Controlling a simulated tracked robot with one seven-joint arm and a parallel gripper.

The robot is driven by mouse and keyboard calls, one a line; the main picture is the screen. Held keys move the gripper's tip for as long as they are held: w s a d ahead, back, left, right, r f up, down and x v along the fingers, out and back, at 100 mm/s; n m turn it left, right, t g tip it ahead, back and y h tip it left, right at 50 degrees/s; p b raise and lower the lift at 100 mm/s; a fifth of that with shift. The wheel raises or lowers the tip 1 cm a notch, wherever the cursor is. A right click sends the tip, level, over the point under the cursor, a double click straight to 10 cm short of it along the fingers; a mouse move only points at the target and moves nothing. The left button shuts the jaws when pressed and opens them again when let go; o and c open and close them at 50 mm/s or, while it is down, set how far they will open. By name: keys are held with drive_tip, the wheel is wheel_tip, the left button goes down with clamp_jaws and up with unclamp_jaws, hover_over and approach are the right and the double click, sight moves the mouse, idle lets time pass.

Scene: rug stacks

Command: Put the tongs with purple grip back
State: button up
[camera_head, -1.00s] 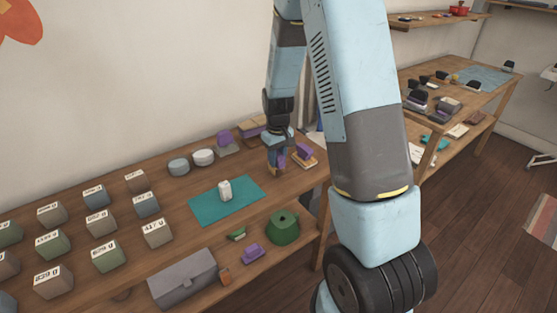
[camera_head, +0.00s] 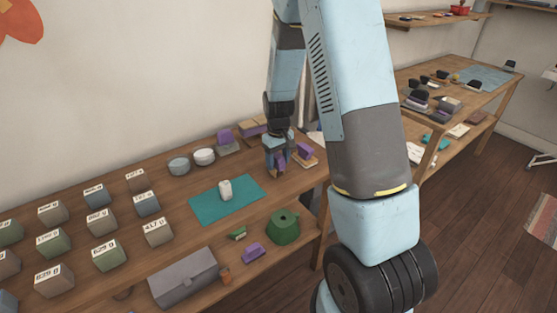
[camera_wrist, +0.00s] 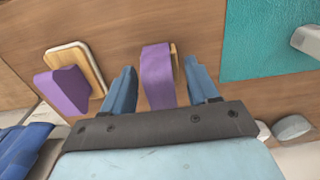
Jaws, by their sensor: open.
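My gripper (camera_wrist: 160,82) is open and points down over the right part of the wooden table. In the wrist view its two blue fingers stand on either side of a purple grip (camera_wrist: 158,75), with gaps on both sides. A narrow light wooden edge (camera_wrist: 174,58) shows beside this grip; this may be the tongs, but their full shape is hidden. In the head view the purple grip (camera_head: 281,163) shows between the fingers of my gripper (camera_head: 277,160). A second purple piece (camera_head: 304,151) rests on a small wooden board (camera_head: 309,161) just to the right.
A teal mat (camera_head: 205,207) with a small white object (camera_head: 225,189) lies left of my gripper. Several labelled blocks (camera_head: 102,222) fill the left.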

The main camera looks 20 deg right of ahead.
wheel_tip(320, 180, up, 12)
drive_tip(key=s+r+m+t, duration=0.2)
drive_tip(key=s+r+t, duration=0.1)
drive_tip(key=s+r, duration=1.05)
drive_tip(key=s+r+t, duration=0.1)
drive_tip(key=s+r, duration=0.2)
drive_tip(key=s, duration=0.4)
drive_tip(key=s+r+m+t, duration=0.1)
drive_tip(key=s+r, duration=0.3)
drive_tip(key=s, duration=0.3)
drive_tip(key=shift+s+m+t, duration=0.15)
drive_tip(key=shift+m+t, duration=0.15)
